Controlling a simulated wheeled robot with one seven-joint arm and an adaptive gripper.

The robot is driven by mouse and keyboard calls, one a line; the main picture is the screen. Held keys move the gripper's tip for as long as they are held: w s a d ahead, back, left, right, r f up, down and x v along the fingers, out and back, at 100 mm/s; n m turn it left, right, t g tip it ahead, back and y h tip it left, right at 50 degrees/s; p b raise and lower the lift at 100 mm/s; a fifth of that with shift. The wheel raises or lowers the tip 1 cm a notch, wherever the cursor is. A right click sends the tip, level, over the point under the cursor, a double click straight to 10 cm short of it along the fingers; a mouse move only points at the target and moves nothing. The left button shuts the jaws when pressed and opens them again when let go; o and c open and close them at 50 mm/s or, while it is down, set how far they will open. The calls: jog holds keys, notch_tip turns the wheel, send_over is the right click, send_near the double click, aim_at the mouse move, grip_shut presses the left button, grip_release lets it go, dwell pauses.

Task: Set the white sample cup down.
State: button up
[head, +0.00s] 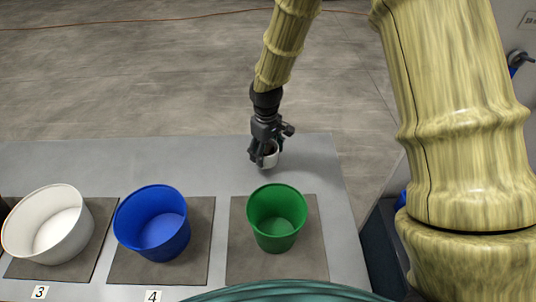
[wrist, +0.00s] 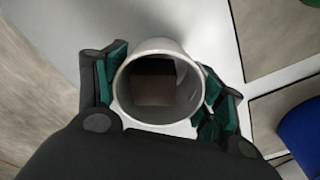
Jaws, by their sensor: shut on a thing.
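The white sample cup (head: 271,158) is between the fingers of my gripper (head: 262,156), at the far right part of the grey table. In the wrist view the cup (wrist: 157,124) is seen from above, its round rim towards the camera. A brown patch shows inside it. The teal-padded fingers of my gripper (wrist: 160,88) press on the cup from both sides. The cup looks upright. I cannot tell whether its base touches the table. The fingers hide part of it in the head view.
On the grey table (head: 215,150), a white bucket (head: 20,232), a blue bucket (head: 125,222) and a green bucket (head: 262,242) stand on dark mats along the near side. Labels 3 and 4 lie in front. The table is clear around the cup; its right edge is close.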

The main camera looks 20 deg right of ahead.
jog(key=shift+w+d, duration=0.2)
jog(key=shift+d, duration=0.15)
jog(key=shift+f+p, duration=0.6)
jog(key=shift+f, duration=1.15)
jog(key=shift+f, duration=0.15)
jog(key=o, duration=1)
jog(key=shift+r+b, duration=1.3)
jog(key=shift+r, duration=4.85)
